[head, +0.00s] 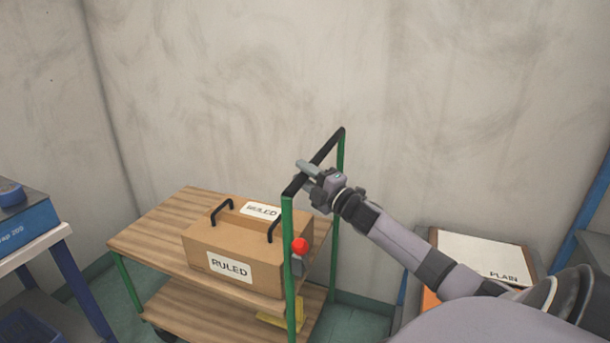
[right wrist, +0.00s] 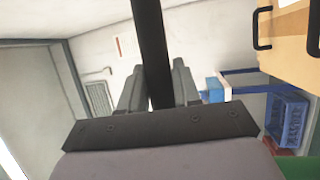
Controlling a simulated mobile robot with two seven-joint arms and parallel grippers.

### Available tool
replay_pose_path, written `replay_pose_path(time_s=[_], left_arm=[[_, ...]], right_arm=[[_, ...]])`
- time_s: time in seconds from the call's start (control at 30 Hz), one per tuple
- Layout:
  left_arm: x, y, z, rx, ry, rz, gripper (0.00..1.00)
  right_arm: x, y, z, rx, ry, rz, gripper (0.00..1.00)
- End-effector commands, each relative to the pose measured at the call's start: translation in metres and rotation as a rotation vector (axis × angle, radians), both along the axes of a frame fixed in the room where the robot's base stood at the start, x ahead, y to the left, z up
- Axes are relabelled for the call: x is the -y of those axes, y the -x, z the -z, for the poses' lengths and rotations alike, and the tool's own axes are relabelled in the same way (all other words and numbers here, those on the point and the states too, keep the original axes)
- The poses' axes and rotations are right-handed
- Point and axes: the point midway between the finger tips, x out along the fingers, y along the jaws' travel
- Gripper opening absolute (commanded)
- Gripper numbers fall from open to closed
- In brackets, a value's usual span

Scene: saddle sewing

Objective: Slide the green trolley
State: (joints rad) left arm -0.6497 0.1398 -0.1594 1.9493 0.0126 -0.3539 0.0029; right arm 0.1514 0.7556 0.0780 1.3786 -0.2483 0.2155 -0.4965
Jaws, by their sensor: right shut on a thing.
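The green trolley (head: 288,255) has green posts, two wooden shelves and a black push bar (head: 326,148) across the top of its right end. My right gripper (head: 308,176) is shut on the black push bar. In the right wrist view, the black bar (right wrist: 150,50) runs between the two grey fingers of my right gripper (right wrist: 159,85). A wooden box marked RULED (head: 210,245) with two black handles sits on the trolley's upper shelf. A red knob (head: 300,245) is on the near green post. My left gripper is not in view.
At the left, a table (head: 50,240) with blue legs holds a blue box (head: 28,225). At the right, a box or tray marked PLAIN (head: 480,255) stands beyond my right arm. A grey wall closes off the back. Some green floor (head: 350,322) shows between trolley and right side.

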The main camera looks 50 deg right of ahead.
Motion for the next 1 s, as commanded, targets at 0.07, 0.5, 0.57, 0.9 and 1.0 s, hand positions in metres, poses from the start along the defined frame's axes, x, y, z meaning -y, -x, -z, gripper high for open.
replay_pose_path(time_s=[0.07,0.5,0.57,0.9,1.0], left_arm=[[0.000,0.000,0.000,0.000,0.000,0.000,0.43],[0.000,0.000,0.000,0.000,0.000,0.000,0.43],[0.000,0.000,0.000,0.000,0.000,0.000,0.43],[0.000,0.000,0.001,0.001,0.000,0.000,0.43],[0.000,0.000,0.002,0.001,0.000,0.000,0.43]], right_arm=[[0.001,0.000,0.002,-0.004,-0.001,0.002,0.00],[0.000,0.000,0.001,-0.002,-0.001,0.002,0.53],[0.000,0.000,0.001,-0.001,-0.001,0.001,0.53],[0.000,0.014,0.004,-0.002,-0.001,0.001,0.53],[0.000,0.025,0.007,-0.003,0.000,0.000,0.53]])
